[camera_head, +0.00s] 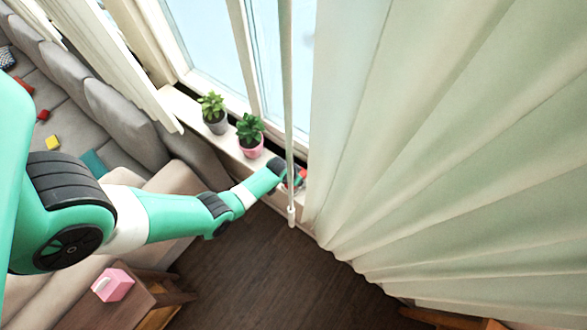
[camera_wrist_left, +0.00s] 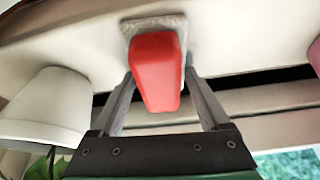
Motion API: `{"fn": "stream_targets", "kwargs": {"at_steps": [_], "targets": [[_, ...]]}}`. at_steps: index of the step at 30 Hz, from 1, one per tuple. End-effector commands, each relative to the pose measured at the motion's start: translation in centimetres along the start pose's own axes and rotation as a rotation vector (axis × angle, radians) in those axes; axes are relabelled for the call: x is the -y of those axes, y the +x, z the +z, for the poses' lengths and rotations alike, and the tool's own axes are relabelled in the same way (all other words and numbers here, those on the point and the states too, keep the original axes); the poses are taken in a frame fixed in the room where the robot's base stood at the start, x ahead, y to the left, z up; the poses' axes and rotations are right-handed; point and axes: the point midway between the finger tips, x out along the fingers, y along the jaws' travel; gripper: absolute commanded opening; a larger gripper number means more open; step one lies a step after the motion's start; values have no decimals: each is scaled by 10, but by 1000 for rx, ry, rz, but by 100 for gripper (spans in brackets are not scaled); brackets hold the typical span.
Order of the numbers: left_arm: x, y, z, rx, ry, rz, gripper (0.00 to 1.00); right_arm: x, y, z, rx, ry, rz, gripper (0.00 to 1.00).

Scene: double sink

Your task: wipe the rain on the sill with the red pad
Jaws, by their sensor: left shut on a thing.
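The red pad shows in the wrist view as a red block-shaped handle (camera_wrist_left: 157,72) on a grey base (camera_wrist_left: 152,24). My left gripper (camera_wrist_left: 160,92) has its fingers on either side of the red handle and is shut on it. The grey base is at the pale sill (camera_wrist_left: 235,38); I cannot tell if it touches. In the head view the left gripper (camera_head: 293,179) is over the sill (camera_head: 228,146), right of the pink pot, with a bit of red (camera_head: 303,173) at its tip. I cannot make out any rain. The right gripper is not in view.
A grey pot plant (camera_head: 214,122) and a pink pot plant (camera_head: 251,147) stand on the sill. A white pot (camera_wrist_left: 45,108) shows in the wrist view. A curtain (camera_head: 440,130) hangs at right, and a thin pale rod (camera_head: 289,120) hangs before the gripper.

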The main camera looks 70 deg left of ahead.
Motion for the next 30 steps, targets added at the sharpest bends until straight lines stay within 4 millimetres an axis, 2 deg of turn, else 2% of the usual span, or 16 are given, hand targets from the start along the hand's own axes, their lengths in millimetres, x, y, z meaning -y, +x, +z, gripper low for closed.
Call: {"fn": "stream_targets", "kwargs": {"at_steps": [8, 18, 30], "targets": [[1, 6, -2, 8, 0, -1, 0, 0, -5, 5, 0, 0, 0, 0], [5, 18, -31, 9, 0, -1, 0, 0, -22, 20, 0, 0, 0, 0], [5, 12, -38, 1, 1, -1, 0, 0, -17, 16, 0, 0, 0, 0]]}}
